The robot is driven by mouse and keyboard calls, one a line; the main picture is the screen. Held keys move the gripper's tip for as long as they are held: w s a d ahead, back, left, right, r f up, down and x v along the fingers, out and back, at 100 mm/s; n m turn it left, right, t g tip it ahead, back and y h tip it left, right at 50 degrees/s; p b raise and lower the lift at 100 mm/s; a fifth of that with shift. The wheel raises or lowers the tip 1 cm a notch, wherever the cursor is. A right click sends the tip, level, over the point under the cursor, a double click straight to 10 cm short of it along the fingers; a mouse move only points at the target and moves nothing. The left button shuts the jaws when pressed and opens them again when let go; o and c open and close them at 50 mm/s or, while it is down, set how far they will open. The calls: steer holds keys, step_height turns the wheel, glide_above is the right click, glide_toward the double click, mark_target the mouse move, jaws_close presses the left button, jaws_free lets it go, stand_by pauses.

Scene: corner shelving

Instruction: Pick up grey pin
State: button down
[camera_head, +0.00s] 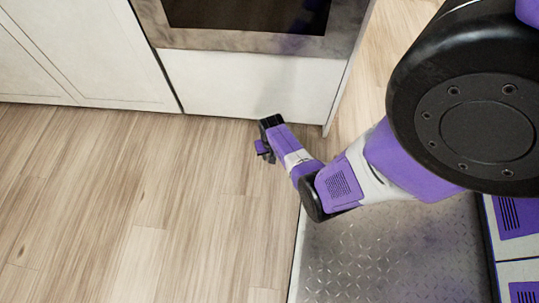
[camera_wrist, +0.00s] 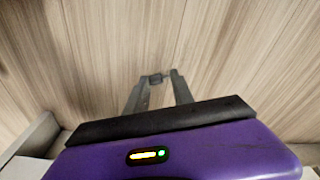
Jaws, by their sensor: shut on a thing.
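My gripper (camera_head: 266,143) is low over the wooden floor, in front of the white panel below the oven, in the head view. In the wrist view its two grey fingers (camera_wrist: 158,84) reach away from the camera. They are shut on a small dark grey thing, the grey pin (camera_wrist: 155,78), between the fingertips. Only a small part of the pin shows, and I cannot tell whether it touches the floor. The pin cannot be made out in the head view.
An oven (camera_head: 247,15) with a white lower panel (camera_head: 250,85) stands just behind the gripper. White cabinets (camera_head: 80,60) run to the left. The wooden floor (camera_head: 130,200) is clear at the left and front. A pale edge (camera_wrist: 35,135) shows at the wrist view's lower left.

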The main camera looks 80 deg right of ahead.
step_height(320, 180, up, 18)
steer(key=p, duration=1)
steer(key=shift+r, duration=0.15)
